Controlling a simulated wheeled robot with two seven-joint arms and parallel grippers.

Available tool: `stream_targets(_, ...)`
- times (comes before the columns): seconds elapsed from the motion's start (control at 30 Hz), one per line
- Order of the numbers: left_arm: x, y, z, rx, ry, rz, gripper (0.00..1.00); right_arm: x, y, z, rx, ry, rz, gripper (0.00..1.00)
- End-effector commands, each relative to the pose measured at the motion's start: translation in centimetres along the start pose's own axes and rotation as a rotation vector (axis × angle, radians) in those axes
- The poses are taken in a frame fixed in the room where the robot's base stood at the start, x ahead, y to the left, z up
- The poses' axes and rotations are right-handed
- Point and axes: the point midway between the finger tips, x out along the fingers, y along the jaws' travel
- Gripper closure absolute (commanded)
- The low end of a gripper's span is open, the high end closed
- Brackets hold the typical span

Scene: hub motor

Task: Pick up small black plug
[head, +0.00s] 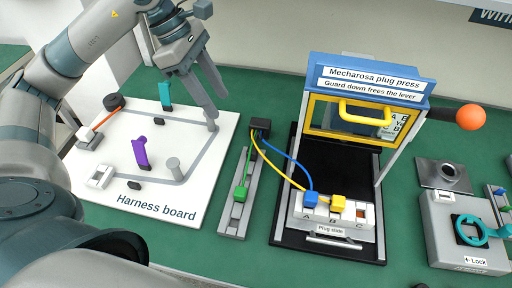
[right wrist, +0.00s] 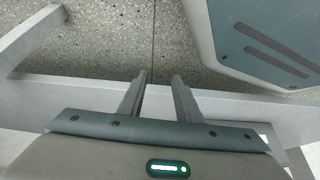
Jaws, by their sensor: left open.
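Several black pieces show in the head view, and I cannot tell for sure which is the small black plug. A black block (head: 260,126) with yellow, blue and green wires sits at the top of the grey rail. A black round piece (head: 114,102) with an orange lead is at the harness board's far left corner. Small black clips (head: 134,185) lie on the board. My left gripper (head: 219,110) is open and empty above the board's far right edge, left of the black block. My right gripper (right wrist: 159,77) is open and empty over speckled floor.
The harness board (head: 215,150) carries a purple piece (head: 140,152), a teal piece (head: 165,95) and grey posts. The plug press (head: 368,72) stands right of the grey rail (head: 236,208). A grey lock box (head: 462,240) is at far right. Green table shows between them.

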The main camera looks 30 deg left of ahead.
Motion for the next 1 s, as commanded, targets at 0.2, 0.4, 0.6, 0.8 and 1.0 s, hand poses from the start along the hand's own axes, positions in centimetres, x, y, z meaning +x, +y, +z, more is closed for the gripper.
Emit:
stream_targets(0.2,0.0,0.0,0.0,0.000,-0.001,-0.001,0.56,0.0,0.0,0.0,0.000,0.000,0.000,0.69)
stream_targets(0.4,0.8,0.0,0.1,0.000,-0.002,-0.004,0.56,-0.1,-0.1,-0.2,0.000,0.007,-0.001,0.69)
stream_targets(0.6,3.5,-0.1,0.1,-0.001,-0.002,-0.007,0.56,-0.3,-0.4,-0.7,-0.003,0.032,-0.004,0.69)
stream_targets(0.8,7.1,-0.1,0.2,-0.001,-0.003,-0.007,0.56,-0.5,-1.0,-1.5,-0.007,0.081,-0.012,0.69)
stream_targets(1.0,10.4,-0.1,0.2,-0.001,-0.003,-0.006,0.56,-0.8,-1.5,-2.2,-0.010,0.125,-0.018,0.69)
